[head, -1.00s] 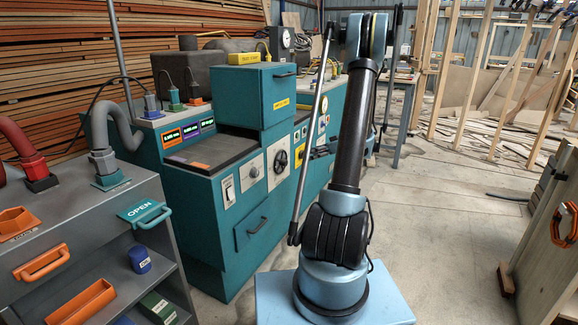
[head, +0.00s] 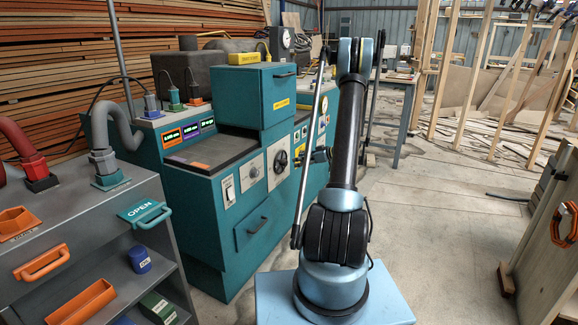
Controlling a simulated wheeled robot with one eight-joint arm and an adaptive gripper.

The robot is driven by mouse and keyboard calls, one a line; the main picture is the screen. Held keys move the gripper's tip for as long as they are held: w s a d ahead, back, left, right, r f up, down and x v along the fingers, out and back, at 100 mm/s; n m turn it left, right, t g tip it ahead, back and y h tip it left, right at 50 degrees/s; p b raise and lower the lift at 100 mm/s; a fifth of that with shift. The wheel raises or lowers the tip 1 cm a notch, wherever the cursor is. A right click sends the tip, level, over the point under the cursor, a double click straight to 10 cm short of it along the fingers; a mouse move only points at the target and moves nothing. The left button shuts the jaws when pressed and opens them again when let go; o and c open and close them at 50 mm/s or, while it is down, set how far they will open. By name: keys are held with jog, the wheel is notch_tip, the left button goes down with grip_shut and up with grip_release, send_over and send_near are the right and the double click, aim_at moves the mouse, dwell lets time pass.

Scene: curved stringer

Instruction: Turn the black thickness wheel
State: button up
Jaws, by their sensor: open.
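The black thickness wheel (head: 279,162) is a round spoked handwheel on a pale plate on the front of the teal machine (head: 204,217). It faces the aisle, left of my arm. My gripper (head: 303,158) shows small and dark just right of the wheel, partly behind my arm's links. It appears open and empty, with a gap between it and the wheel in the picture. I cannot tell the exact depth between them. The fingertips are too small to see clearly.
A grey cart (head: 82,262) with orange trays and a teal OPEN handle (head: 146,213) stands at the front left. A wooden panel (head: 548,255) stands at the right. The concrete floor between is clear.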

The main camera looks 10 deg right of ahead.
aim_at(287, 163)
jog(key=x, duration=0.7)
jog(key=shift+w+a+f, duration=0.1)
jog(key=shift+w+a, duration=0.1)
jog(key=shift+c, duration=0.5)
jog(key=c, duration=1)
jog(key=shift+o, duration=0.2)
jog(key=shift+d, duration=0.1)
